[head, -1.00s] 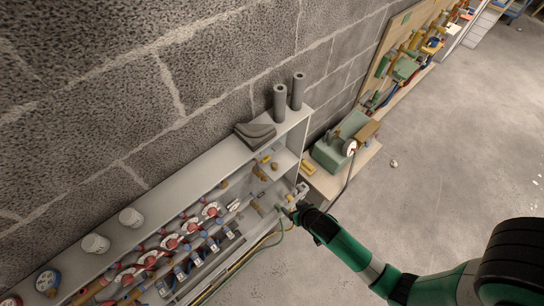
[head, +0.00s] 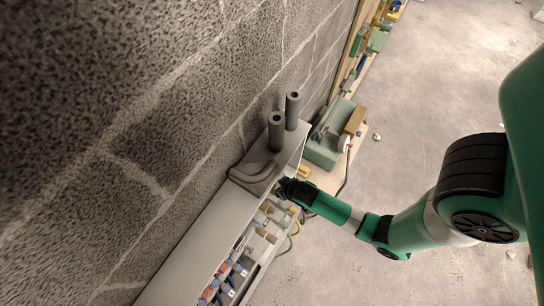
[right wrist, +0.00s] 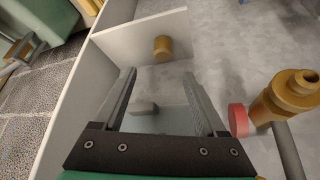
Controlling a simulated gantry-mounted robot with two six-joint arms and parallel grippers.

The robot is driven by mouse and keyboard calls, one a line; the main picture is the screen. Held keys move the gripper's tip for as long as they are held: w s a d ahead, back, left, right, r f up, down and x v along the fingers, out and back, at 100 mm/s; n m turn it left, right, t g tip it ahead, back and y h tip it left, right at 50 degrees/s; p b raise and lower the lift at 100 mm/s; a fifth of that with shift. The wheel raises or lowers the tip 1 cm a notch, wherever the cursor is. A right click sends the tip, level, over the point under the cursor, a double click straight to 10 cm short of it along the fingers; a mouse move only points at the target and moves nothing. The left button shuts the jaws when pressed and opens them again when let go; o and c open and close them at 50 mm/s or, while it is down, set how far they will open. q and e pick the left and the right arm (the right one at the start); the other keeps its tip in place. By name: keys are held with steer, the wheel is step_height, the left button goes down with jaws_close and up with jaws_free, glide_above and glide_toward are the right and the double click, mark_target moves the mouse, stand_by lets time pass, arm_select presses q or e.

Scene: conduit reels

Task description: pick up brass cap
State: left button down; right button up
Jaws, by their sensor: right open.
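In the right wrist view, a short brass cylinder (right wrist: 162,48), which looks like the brass cap, sits near a pale partition of the shelf, just beyond my fingertips. My right gripper (right wrist: 160,76) is open, with nothing held between its fingers. The fingers point toward the brass cylinder and do not touch it. In the head view, the right gripper (head: 282,187) reaches into the far end of the shelf. My arm and the shelf top hide the cap there. My left gripper is not in view.
A larger brass fitting (right wrist: 288,96) with a red ring is right of the fingers. A small grey block (right wrist: 145,108) lies low between them. Two dark tubes (head: 276,133) stand on the shelf top (head: 205,235). A green machine (head: 324,150) is beyond the shelf.

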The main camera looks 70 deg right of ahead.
steer(key=b+x, duration=0.1)
steer(key=x, duration=0.2)
steer(key=shift+f, duration=0.25)
steer(key=b+x, duration=0.2)
steer(key=x, duration=0.2)
steer(key=shift+a+f+b, duration=0.15)
steer(key=shift+f+b, duration=0.1)
steer(key=shift+b, duration=0.15)
steer(key=shift+w+f, duration=0.25)
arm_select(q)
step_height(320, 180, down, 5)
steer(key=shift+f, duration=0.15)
arm_select(e)
steer(key=shift+c, duration=0.3)
jaws_close()
